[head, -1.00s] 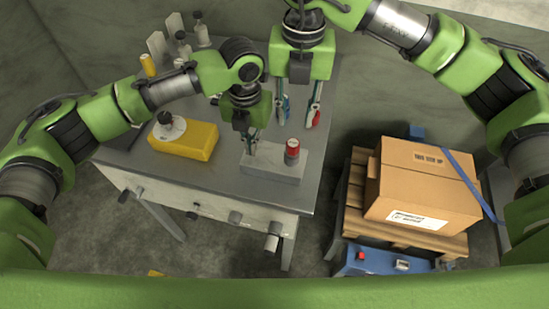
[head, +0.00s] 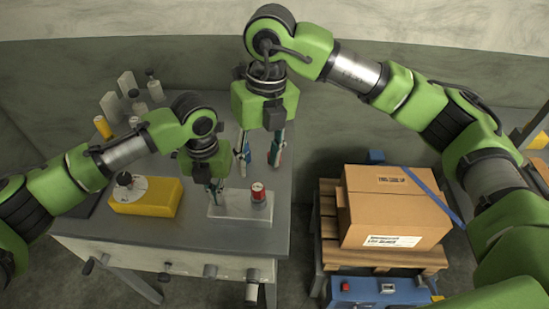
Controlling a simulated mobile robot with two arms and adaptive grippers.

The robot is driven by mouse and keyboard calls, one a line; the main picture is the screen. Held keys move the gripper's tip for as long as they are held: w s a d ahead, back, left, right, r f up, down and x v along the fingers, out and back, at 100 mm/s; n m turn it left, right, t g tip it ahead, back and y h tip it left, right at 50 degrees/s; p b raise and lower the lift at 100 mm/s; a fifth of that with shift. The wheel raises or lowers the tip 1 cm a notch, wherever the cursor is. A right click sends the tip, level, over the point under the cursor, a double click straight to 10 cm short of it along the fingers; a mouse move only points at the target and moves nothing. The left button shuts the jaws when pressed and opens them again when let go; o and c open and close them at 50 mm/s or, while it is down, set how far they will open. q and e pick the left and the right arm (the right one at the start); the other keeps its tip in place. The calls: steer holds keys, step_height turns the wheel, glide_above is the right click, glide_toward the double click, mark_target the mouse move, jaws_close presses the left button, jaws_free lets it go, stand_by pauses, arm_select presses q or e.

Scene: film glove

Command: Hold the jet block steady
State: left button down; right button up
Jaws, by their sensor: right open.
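The jet block appears to be the pale grey block (head: 230,211) near the front right of the bench, with a red-capped cylinder (head: 258,192) standing on its right part. My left gripper (head: 214,193) points down at the block's left part, its fingertips close to or touching it. Its fingers are small and dark here, so whether they are closed on anything is unclear. My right gripper (head: 260,155) is open above and behind the block, pointing down with its fingers apart. Blue and red pieces show by its fingertips; I cannot tell whether they touch.
A yellow box (head: 150,200) with a round dial on top sits left of the block on the metal bench (head: 185,228). Several bottles (head: 154,88) stand at the back left. A cardboard box (head: 388,215) rests on a wooden pallet (head: 328,225) to the right, beyond a gap.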

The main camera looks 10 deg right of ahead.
mark_target(259, 187)
steer(key=n, duration=0.1)
steer(key=n+y, duration=0.1)
steer(key=n, duration=0.1)
steer(key=shift+d+f, duration=0.1)
steer(key=shift+d, duration=0.3)
steer(key=f+n, duration=0.3)
steer(key=a+f+n+y, duration=0.1)
steer(key=f+n, duration=0.3)
steer(key=f+n+y, duration=0.1)
steer(key=f+n, duration=0.2)
steer(key=n, duration=0.1)
steer(key=shift+w+a+f+t, duration=0.15)
steer(key=shift+a+f+t, duration=0.05)
steer(key=shift+f+t, duration=0.1)
jaws_close()
